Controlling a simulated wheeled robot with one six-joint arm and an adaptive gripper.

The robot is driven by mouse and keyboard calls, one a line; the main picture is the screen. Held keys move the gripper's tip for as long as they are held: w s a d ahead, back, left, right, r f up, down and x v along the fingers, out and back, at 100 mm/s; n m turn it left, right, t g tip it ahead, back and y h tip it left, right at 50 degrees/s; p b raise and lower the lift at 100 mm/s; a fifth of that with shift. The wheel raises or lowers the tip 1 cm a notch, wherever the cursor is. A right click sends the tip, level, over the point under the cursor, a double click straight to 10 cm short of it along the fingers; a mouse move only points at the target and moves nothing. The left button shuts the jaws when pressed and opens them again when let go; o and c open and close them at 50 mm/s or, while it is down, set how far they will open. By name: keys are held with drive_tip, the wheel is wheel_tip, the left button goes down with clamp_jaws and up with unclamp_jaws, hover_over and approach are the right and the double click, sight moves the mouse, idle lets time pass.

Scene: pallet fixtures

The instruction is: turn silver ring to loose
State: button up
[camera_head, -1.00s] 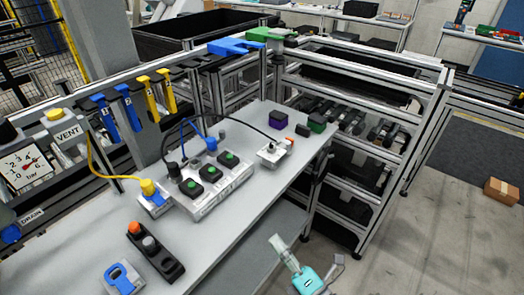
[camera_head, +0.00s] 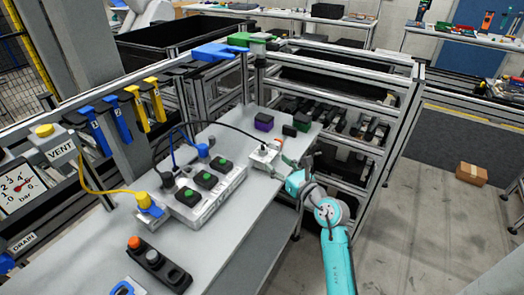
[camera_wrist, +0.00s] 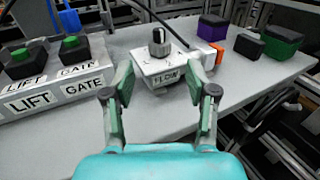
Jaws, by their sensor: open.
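A silver ring is not clearly distinguishable; the fitting's lower part looks greyish. My gripper (camera_wrist: 160,84) is open and empty, with its fingers apart on the near side of the FLOW box. The fitting lies beyond and between the fingertips. In the head view my gripper (camera_head: 285,170) is just right of the box.
The LIFT and GATE box (camera_wrist: 60,90) with green buttons stands to the left. Bare table lies in front of the FLOW box.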

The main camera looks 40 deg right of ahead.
sight(266, 152)
drive_tip(key=w, duration=0.8)
drive_tip(key=shift+w+d, duration=0.25)
drive_tip(key=shift+d, duration=0.1)
clamp_jaws()
